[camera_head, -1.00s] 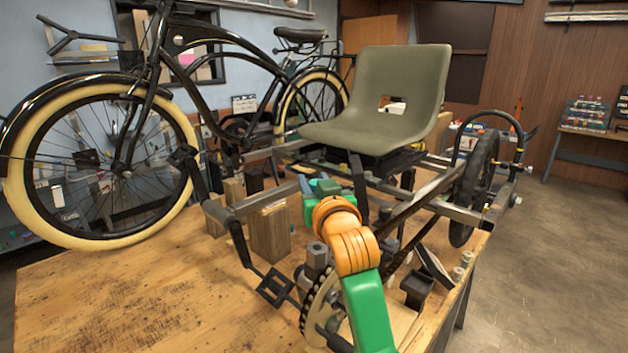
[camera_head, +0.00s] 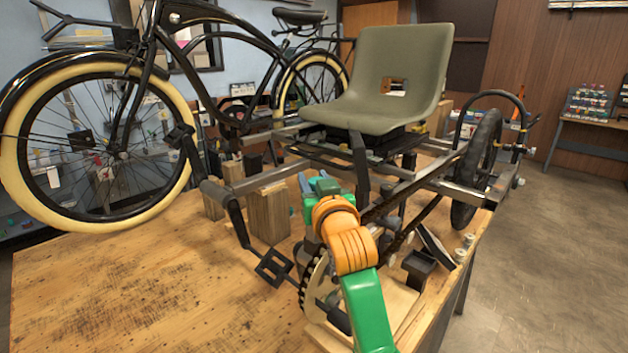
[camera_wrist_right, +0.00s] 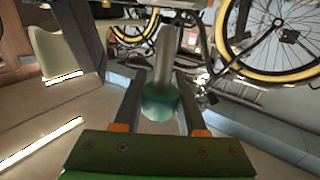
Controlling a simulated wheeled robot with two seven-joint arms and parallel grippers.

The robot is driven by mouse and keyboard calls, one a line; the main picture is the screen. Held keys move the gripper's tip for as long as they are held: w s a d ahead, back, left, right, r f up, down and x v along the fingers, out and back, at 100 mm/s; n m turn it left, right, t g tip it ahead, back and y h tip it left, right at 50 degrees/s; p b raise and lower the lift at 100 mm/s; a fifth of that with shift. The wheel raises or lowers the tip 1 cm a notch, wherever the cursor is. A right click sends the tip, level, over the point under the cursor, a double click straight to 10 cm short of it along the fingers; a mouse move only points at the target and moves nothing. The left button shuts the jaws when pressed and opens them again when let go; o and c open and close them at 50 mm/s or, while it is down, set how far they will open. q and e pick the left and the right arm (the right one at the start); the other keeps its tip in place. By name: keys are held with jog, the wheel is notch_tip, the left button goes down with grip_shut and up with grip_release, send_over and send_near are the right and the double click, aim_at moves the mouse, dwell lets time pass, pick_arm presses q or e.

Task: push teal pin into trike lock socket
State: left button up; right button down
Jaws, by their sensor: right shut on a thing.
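My right gripper (camera_head: 314,184) reaches in from the bottom of the head view, with a green and orange arm. It is shut on the teal pin (camera_head: 326,186), which shows only as a small teal patch there. In the right wrist view the teal pin (camera_wrist_right: 160,101) has a round teal collar between the two grey fingers, and a grey shaft runs beyond it. The trike frame (camera_head: 460,193) stands on the bench behind the gripper in the head view. I cannot make out the lock socket. My left gripper is not in view.
An olive seat (camera_head: 390,80) tops the trike. A pedal (camera_head: 273,267) and a toothed chainring lie close to my right arm. A wooden block (camera_head: 268,216) stands left of the gripper. The wooden bench (camera_head: 130,290) is clear at front left. A black bicycle (camera_head: 190,90) stands behind.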

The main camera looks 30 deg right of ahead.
dwell(0.3)
dwell(0.4)
jog(key=shift+p, duration=0.5)
jog(key=shift+p, duration=0.3)
jog(key=shift+s+f+b, duration=0.1)
jog(key=shift+f+b, duration=1.35)
jog(key=shift+f, duration=0.55)
